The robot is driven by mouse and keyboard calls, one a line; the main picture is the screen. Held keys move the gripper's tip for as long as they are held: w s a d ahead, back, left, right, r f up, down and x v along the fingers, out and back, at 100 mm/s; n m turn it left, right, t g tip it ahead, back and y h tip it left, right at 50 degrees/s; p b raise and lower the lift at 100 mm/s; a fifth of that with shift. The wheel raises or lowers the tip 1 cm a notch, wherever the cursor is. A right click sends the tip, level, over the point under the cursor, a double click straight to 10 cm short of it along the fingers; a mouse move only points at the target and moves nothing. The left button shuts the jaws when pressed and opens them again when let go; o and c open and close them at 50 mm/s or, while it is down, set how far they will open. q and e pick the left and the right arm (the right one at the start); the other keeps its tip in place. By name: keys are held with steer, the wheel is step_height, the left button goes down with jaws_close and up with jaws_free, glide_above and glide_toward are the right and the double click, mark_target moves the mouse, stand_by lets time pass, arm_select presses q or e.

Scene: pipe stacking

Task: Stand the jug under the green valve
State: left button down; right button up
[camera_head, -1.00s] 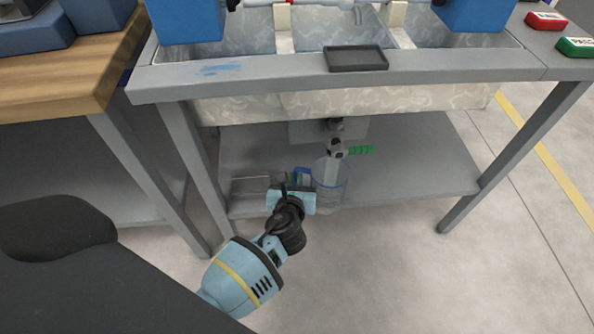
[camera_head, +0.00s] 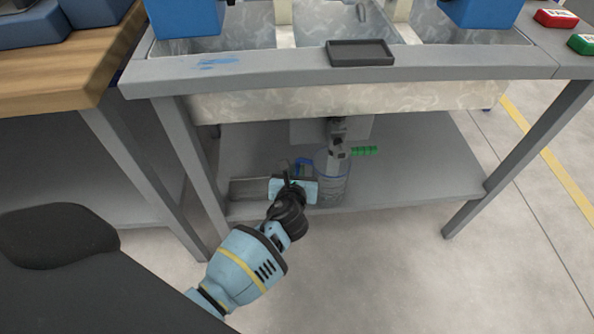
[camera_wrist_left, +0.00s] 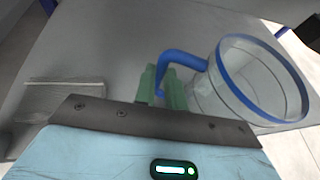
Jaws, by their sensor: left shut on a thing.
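The jug (camera_head: 333,190) is clear with a blue rim and a blue handle. It looks upright on or just above the grey lower shelf (camera_head: 420,160) under the sink; I cannot tell whether it touches. The green valve (camera_head: 364,151) is a green handle on a grey pipe (camera_head: 338,145); the pipe's lower end overlaps the jug's mouth in the head view. My left gripper (camera_head: 303,173) is left of the jug, shut on its handle. In the left wrist view the green fingers (camera_wrist_left: 165,88) close around the blue handle (camera_wrist_left: 183,59), with the jug body (camera_wrist_left: 245,85) to the right.
Table legs (camera_head: 190,150) stand left and right of the shelf. The sink basin (camera_head: 260,104) hangs above. The shelf's right side is clear. A dark tray (camera_head: 360,53) sits on the sink's front edge.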

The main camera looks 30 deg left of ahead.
arm_select(q)
steer(key=c, duration=1.5)
jaws_free()
steer(key=shift+o, duration=0.2)
arm_select(e)
steer(key=shift+w, duration=0.1)
